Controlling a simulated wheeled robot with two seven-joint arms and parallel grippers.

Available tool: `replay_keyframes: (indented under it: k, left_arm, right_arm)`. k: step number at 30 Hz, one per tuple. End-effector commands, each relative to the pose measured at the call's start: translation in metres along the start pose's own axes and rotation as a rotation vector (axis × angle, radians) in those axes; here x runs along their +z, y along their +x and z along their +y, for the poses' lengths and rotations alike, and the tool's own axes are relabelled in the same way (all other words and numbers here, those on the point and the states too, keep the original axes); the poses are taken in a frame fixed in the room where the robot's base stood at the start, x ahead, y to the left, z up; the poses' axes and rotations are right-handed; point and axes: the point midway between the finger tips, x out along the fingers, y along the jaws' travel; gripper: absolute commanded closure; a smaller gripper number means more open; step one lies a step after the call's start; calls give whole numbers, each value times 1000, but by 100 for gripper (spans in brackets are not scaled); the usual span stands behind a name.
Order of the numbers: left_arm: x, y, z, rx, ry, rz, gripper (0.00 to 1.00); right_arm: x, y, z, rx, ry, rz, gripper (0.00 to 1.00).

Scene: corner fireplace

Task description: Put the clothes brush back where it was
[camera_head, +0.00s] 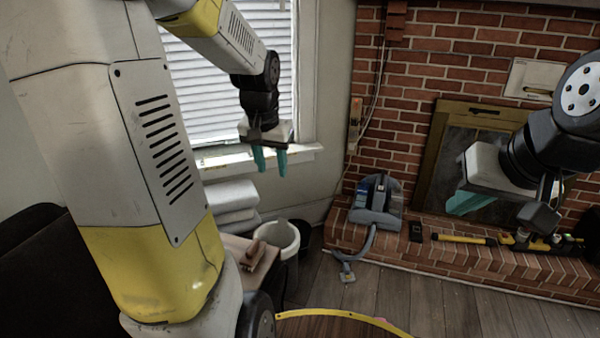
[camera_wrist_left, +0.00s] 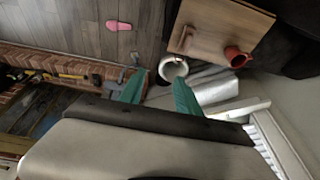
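What looks like the clothes brush, a brown wooden piece (camera_head: 254,256), rests on a small wooden side table (camera_head: 236,243) in the head view. In the left wrist view the table top (camera_wrist_left: 228,25) shows with a brown piece (camera_wrist_left: 186,39) near its edge, probably the same brush. My left gripper (camera_head: 270,164) is open and empty, high above and beyond the table, in front of the window. Its two teal fingers (camera_wrist_left: 157,82) are apart in the left wrist view. My right gripper (camera_head: 468,203) is in front of the fireplace; its finger gap is hidden.
A white bin (camera_head: 278,238) stands beside the table, with folded white cloths (camera_head: 232,197) behind. A vacuum cleaner (camera_head: 377,203) and yellow tools (camera_head: 464,239) lie on the brick hearth. A red mug (camera_wrist_left: 236,57) is on the table. A pink slipper (camera_wrist_left: 118,26) lies on open floor.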

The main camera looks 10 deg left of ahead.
Motion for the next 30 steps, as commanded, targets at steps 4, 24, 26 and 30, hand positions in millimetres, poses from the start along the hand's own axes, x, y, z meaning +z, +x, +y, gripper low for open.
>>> replay_keyframes:
  k: [4,24,26,30]
  left_arm:
    - [38,-58,36,43,-13,103,60]
    - [128,-114,93,202,-41,266,60]
    - [127,-114,93,202,-41,266,60]
    - [127,-114,93,201,-41,266,60]
  right_arm:
    - [0,0,0,0,0,0,100]
    - [0,0,0,0,0,0,100]
    - [0,0,0,0,0,0,100]
    - [0,0,0,0,0,0,100]
